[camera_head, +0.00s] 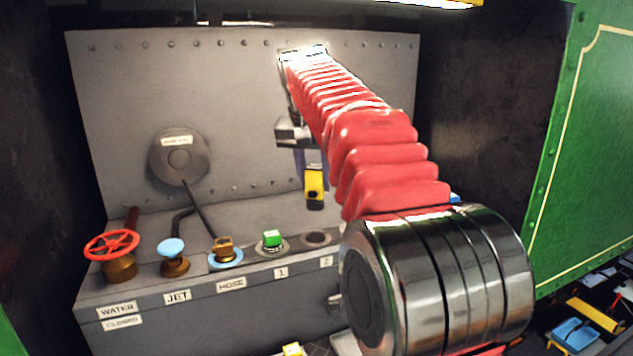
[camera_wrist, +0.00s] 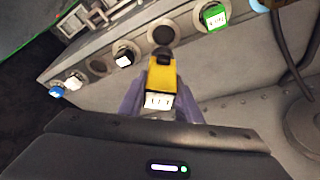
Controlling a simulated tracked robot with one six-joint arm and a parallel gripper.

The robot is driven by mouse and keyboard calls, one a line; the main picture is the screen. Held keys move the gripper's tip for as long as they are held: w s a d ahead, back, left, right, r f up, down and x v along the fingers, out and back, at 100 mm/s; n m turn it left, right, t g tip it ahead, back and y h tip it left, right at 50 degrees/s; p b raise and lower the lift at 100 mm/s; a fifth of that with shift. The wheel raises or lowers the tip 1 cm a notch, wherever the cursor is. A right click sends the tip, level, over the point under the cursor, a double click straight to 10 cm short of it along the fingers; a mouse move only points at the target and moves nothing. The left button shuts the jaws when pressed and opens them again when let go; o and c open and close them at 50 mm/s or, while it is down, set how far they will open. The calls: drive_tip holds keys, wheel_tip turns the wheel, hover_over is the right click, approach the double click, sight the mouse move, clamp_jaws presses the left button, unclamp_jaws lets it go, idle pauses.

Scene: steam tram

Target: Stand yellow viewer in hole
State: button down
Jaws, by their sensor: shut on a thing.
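The yellow viewer (camera_head: 314,188) is held by my gripper (camera_head: 311,172) above the grey ledge, in front of the back panel. In the wrist view the yellow viewer (camera_wrist: 162,75) sits between the two purple fingers of my gripper (camera_wrist: 160,103), with its dark end pointing toward the ledge and a white marked label facing the camera. It is apart from the ledge. An empty round hole (camera_head: 317,238) is below it, above the label 2. The wrist view shows an empty dark hole (camera_wrist: 160,36) just beyond the viewer's dark end.
A green piece (camera_head: 272,239) stands in the hole at label 1, left of the empty hole. Brass fittings, a red wheel (camera_head: 111,245) and a lever (camera_head: 200,210) are further left. In the wrist view, black, white and blue pieces (camera_wrist: 57,91) stand along the ledge.

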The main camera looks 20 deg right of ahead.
drive_tip(key=c, duration=0.6)
unclamp_jaws()
drive_tip(key=shift+o, duration=0.2)
drive_tip(key=shift+r, duration=1.4)
idle(0.7)
drive_tip(key=shift+r, duration=2.3)
drive_tip(key=shift+s, duration=0.1)
